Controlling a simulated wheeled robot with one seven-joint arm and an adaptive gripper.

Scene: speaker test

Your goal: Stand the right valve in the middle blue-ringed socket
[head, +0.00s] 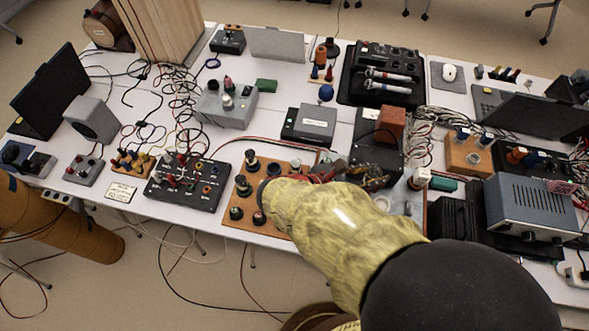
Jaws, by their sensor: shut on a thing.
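An orange-brown board (275,232) lies left of centre on the white table, with several dark round sockets or valve-like parts on it. A dark-topped upright part (252,161) stands at its back left. My arm comes in from the lower right and covers the board's right part. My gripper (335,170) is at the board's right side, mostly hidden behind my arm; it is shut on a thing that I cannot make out. Which socket is the middle blue-ringed one is too small to tell. An orange block (468,155) at the right bears two blue-topped parts.
A black panel (187,187) with leads stands left of the board. Behind are a grey box (226,106) and a dark flat box (309,126). A black case (383,72) and a blue-grey instrument (530,205) stand at the right. Loose cables cross the crowded table.

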